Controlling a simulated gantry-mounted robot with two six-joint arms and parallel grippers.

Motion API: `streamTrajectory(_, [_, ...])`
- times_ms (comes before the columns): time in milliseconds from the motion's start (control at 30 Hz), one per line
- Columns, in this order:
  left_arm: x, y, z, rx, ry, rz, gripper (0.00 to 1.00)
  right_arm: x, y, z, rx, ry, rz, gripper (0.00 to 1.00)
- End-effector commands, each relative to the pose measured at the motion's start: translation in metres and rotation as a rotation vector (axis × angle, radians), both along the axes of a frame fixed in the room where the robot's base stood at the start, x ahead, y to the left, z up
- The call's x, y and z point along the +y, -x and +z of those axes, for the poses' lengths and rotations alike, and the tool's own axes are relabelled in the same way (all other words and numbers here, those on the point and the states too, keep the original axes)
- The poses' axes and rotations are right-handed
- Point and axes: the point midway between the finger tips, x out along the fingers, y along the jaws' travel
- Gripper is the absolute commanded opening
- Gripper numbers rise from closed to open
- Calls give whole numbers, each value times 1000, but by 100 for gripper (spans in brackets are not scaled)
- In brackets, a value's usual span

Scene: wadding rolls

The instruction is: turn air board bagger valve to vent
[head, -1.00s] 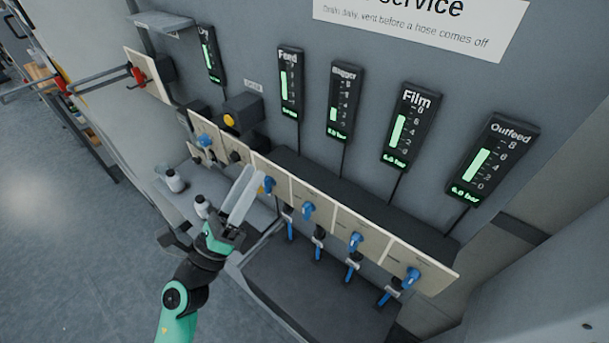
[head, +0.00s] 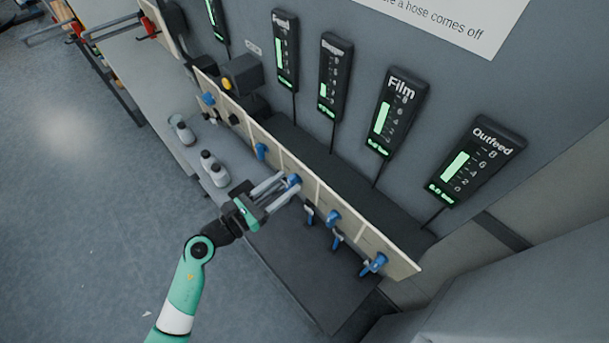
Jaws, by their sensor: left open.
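The pale air board panel (head: 400,262) carries a row of blue valve handles. The middle blue handle (head: 293,181), third in the row and in line with the Bagger gauge (head: 331,78), is at my left gripper's fingertips. My left gripper (head: 287,187) is open, its two pale fingers reaching up and right to either side of this handle. Whether they touch it I cannot tell, and the fingers partly hide it. My right gripper is not in view.
Other blue handles are close by: one to the upper left (head: 261,151), two to the lower right (head: 333,217) (head: 374,263). Blue-handled fittings hang below the panel. The Film gauge (head: 390,115) and Outfeed gauge (head: 474,160) are on the wall.

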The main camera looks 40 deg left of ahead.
Motion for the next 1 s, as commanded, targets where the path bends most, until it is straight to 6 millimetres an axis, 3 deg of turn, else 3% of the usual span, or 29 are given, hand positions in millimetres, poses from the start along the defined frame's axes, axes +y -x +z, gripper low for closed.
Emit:
streamTrajectory(367, [4, -3, 0, -1, 1, 10, 52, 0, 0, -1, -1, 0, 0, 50])
streamTrajectory(400, [4, -3, 0, -1, 1, 10, 51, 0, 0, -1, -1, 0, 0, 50])
streamTrajectory(700, [4, -3, 0, -1, 1, 10, 0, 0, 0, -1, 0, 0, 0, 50])
streamTrajectory(1000, [4, -3, 1, -1, 4, 10, 0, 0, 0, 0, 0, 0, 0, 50])
